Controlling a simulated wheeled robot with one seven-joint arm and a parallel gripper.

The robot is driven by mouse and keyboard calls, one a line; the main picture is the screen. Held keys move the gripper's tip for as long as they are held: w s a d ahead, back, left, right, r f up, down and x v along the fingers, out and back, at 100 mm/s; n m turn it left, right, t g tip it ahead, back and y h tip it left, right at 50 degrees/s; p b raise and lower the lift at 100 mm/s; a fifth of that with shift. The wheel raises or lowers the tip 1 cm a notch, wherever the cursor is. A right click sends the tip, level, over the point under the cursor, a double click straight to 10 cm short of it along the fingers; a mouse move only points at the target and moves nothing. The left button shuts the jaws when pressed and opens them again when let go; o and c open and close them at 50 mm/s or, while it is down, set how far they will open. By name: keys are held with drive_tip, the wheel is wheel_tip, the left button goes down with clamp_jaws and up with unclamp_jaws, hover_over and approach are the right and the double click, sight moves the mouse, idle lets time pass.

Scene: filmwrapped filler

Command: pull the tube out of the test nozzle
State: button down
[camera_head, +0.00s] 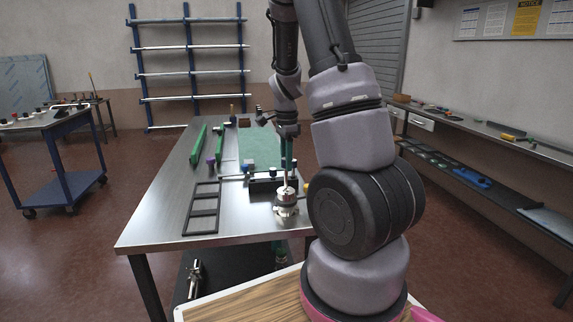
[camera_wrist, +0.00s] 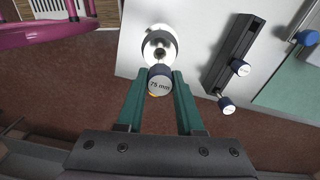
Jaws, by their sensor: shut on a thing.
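A silver round test nozzle (camera_head: 286,209) stands at the near right edge of the steel table. It also shows in the wrist view (camera_wrist: 152,40), above the fingertips. My gripper (camera_head: 288,168) points down above the nozzle, its green fingers (camera_wrist: 161,79) shut on the tube. The tube's dark blue end, marked "75 mm" (camera_wrist: 160,84), faces the wrist camera between the fingers. A thin length of the tube (camera_head: 286,181) shows between gripper and nozzle. The tube lines up with the nozzle; I cannot tell how deep it sits in it.
A black rack (camera_head: 268,185) lies just behind the nozzle; blue-capped pieces (camera_wrist: 240,68) are beside it in the wrist view. A black frame (camera_head: 203,208) lies to the left, with bare steel between. A green mat (camera_head: 258,143) lies farther back.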

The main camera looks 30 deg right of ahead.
drive_tip(key=shift+r, duration=2.7)
